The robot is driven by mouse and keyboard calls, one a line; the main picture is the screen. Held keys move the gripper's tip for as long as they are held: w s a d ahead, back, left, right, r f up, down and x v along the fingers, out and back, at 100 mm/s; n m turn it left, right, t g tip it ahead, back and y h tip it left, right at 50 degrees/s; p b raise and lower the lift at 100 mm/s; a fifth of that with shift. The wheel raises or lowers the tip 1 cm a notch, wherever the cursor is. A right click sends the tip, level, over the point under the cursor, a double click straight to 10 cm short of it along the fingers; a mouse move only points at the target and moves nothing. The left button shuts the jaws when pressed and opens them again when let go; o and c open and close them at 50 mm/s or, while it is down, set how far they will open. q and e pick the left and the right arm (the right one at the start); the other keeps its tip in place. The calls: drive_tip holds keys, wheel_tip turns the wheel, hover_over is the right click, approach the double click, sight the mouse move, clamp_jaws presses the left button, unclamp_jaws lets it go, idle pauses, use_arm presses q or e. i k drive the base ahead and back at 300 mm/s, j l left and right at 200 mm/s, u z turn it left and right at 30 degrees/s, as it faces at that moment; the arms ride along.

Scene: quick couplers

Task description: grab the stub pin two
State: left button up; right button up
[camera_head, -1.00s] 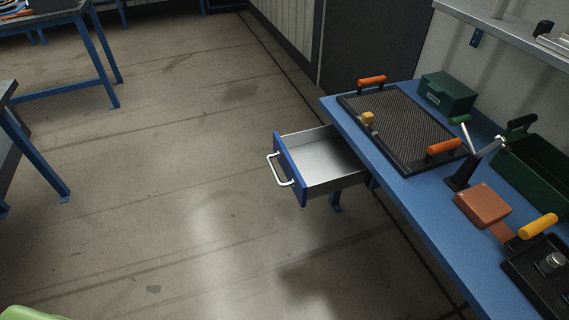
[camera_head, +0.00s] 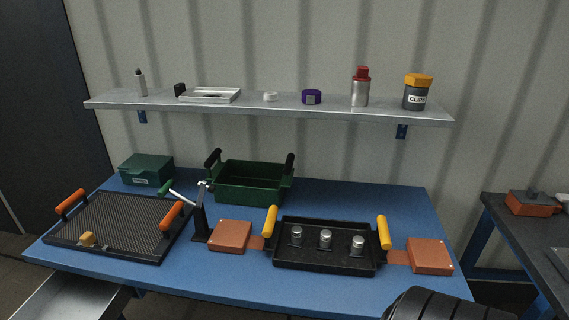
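Three short silver stub pins stand upright in a row in a black tray (camera_head: 330,260) with yellow handles on the blue table. They are the left pin (camera_head: 296,236), the middle pin (camera_head: 325,239) and the right pin (camera_head: 357,245). No number shows on them, so I cannot tell by marking which is pin two. A dark ribbed part, seemingly of my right arm, shows at the bottom right edge. Neither gripper is in view.
Copper-coloured blocks (camera_head: 230,235) (camera_head: 430,255) flank the tray. A black mesh tray (camera_head: 110,225), a lever stand (camera_head: 200,222), a green box (camera_head: 147,170) and a green crate (camera_head: 255,183) share the table (camera_head: 400,200). An open drawer (camera_head: 75,298) juts out front left. A shelf (camera_head: 270,106) hangs above.

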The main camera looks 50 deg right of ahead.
sight(296, 240)
drive_tip(key=z, duration=1.65)
